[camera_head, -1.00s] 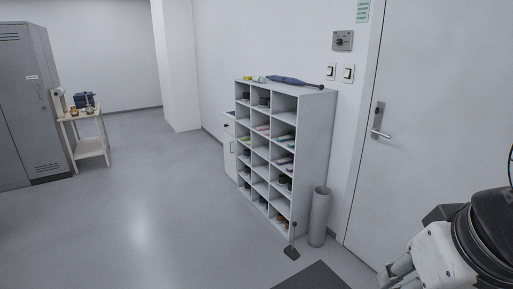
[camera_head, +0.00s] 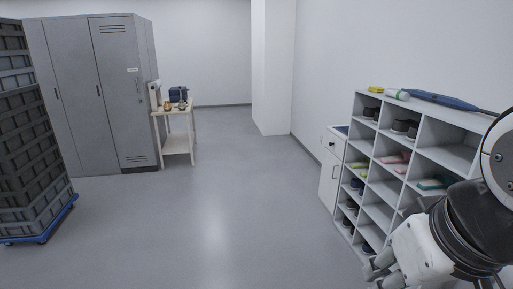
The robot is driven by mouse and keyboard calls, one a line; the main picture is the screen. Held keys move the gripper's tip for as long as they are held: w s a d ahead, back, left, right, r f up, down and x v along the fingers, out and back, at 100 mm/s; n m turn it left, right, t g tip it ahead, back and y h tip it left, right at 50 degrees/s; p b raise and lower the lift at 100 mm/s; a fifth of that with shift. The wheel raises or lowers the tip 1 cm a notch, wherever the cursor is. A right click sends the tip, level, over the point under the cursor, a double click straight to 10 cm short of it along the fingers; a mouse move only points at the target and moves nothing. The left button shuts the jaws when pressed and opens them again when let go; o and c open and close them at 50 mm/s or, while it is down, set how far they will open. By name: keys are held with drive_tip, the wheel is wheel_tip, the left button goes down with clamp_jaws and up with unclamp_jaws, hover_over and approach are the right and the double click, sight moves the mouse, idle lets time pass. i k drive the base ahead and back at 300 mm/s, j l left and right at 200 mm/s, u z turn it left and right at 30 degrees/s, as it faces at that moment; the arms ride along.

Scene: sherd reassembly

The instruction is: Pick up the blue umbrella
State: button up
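The blue umbrella (camera_head: 441,100) is folded and lies on top of the white cubby shelf (camera_head: 357,108) at the right. Its right end is hidden behind my arm. My gripper (camera_head: 372,277) is at the lower right, in front of the shelf and below the umbrella, apart from it. Only part of the gripper shows, and its fingertips are too small and unclear to tell open from shut.
Shoes and slippers fill several cubbies. A yellow item (camera_head: 376,90) and a white-green one (camera_head: 397,94) lie left of the umbrella. A low cabinet (camera_head: 331,178), a small side table (camera_head: 177,144), grey lockers (camera_head: 75,95) and stacked crates (camera_head: 28,150) stand around. The middle floor is clear.

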sight(450, 102)
drive_tip(key=i+j, duration=0.1)
drive_tip(key=i, duration=1.45)
drive_tip(key=i+z, duration=0.45)
drive_tip(key=i+j+z, duration=0.1)
drive_tip(key=i+z, duration=0.15)
drive_tip(key=z, duration=0.25)
drive_tip(key=i+j+z, duration=0.25)
drive_tip(key=z, duration=0.2)
drive_tip(key=i, duration=0.05)
